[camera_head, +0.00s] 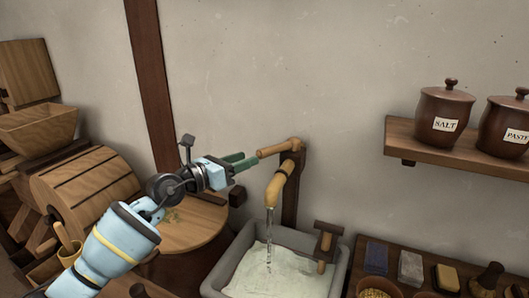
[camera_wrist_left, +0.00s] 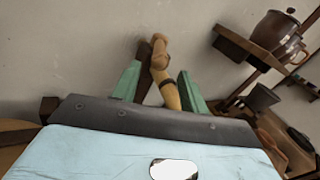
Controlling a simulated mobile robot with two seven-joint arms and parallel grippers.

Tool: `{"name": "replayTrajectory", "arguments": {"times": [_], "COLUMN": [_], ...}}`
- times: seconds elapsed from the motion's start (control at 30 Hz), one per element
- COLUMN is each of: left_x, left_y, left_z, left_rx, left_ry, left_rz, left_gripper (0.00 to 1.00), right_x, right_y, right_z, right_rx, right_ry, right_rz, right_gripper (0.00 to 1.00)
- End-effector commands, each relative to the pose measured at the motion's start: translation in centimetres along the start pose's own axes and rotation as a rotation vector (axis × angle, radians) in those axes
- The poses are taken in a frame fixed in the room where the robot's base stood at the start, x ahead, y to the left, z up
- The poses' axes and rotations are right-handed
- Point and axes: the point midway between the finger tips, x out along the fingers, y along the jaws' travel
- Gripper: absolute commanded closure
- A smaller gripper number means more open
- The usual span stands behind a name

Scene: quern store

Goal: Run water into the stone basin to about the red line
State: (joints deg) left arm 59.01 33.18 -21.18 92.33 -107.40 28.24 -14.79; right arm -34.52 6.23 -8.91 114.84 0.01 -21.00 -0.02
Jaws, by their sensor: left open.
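The wooden tap (camera_head: 284,183) stands on a dark post at the wall, and a thin stream of water (camera_head: 269,240) falls from its spout. The stream drops into the grey stone basin (camera_head: 219,276), where a pale surface (camera_head: 275,272) shows. I cannot make out a red line. My left gripper (camera_head: 248,161), with green fingers, is open at the end of the tap's wooden handle (camera_head: 275,149). In the left wrist view the tap (camera_wrist_left: 161,65) shows between the spread fingers of the gripper (camera_wrist_left: 158,85). Contact cannot be told. My right gripper is not in view.
A wooden T-shaped piece (camera_head: 326,246) stands at the basin's right edge. Right of it a dark shelf holds a sponge (camera_head: 446,278) and blocks. A wall shelf (camera_head: 460,152) carries jars (camera_head: 444,108). A wooden drum (camera_head: 90,190) and round board lie left.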

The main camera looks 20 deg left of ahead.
Motion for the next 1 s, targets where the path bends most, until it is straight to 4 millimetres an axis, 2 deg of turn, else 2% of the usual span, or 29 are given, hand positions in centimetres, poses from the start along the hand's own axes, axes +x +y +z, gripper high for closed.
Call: {"name": "replayTrajectory", "arguments": {"times": [0.3,0.43,0.6,0.87,1.0], "left_x": [4.8,6.0,6.8,6.9,6.9], "left_y": [-0.1,0.0,-0.1,-0.1,-0.1], "left_z": [0.0,-0.1,0.0,0.0,0.0], "left_rx": [-0.003,-0.003,-0.001,-0.001,-0.001], "left_ry": [-0.001,0.0,0.0,0.0,0.0], "left_rz": [-0.002,-0.001,-0.001,-0.001,-0.001], "left_gripper": [0.56,0.56,0.56,0.56,0.73], "right_x": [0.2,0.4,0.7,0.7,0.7], "right_y": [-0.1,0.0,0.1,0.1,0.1], "right_z": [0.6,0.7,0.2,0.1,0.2], "right_rx": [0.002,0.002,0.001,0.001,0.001], "right_ry": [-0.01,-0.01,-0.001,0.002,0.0], "right_rz": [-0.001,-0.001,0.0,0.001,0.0], "right_gripper": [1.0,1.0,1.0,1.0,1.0]}}
